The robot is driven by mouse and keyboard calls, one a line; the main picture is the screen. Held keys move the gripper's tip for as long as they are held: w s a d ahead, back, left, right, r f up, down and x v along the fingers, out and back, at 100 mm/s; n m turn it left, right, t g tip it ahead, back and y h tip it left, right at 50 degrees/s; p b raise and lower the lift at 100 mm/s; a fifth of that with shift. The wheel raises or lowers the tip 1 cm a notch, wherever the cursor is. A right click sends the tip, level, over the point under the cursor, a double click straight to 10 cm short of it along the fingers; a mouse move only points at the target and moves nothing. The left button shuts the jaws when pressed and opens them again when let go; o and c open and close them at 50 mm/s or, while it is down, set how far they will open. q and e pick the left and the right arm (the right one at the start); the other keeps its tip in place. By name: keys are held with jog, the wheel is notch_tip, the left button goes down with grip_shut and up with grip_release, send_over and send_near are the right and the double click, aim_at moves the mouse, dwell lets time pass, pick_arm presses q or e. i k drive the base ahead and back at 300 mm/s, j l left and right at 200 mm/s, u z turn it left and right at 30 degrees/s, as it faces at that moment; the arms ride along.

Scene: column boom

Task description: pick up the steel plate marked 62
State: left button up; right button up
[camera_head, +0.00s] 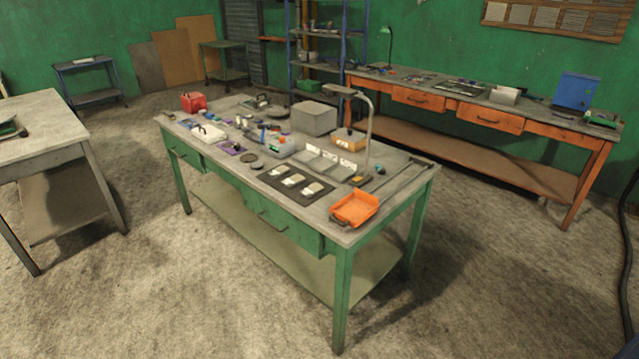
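Three small light metal plates lie in a row on a black mat (268,178) near the front edge of the green table (320,233). They are a left plate (280,170), a middle plate (294,180) and a right plate (312,188). Any marks on them are too small to read, so I cannot tell which one is 62. Grey holders (322,163) with white labels stand just behind the mat; the labels are also unreadable. Neither of my grippers is in view.
An orange tray (354,208) sits at the table's right front corner. A lamp (369,135) rises behind the holders, near a grey box (313,118). Tools clutter the table's left half. Another bench (40,125) stands left; the floor (180,290) in front is clear.

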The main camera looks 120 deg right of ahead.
aim_at(294, 181)
jog(key=z, duration=0.45)
jog(key=l+z, duration=0.1)
jog(key=z, duration=0.3)
jog(key=l+z, duration=0.1)
jog(key=z, duration=0.35)
jog(key=l+z, duration=0.1)
jog(key=z, duration=0.35)
jog(key=l+z, duration=0.1)
jog(key=z, duration=0.35)
jog(key=i+l+z, duration=0.1)
jog(key=l+z, duration=0.3)
jog(key=i+l+z, duration=0.1)
jog(key=l+z, duration=0.15)
jog(key=z, duration=0.15)
jog(key=i+l+z, duration=0.15)
jog(key=z, duration=0.25)
jog(key=i+l+z, duration=0.1)
jog(key=i+l, duration=0.4)
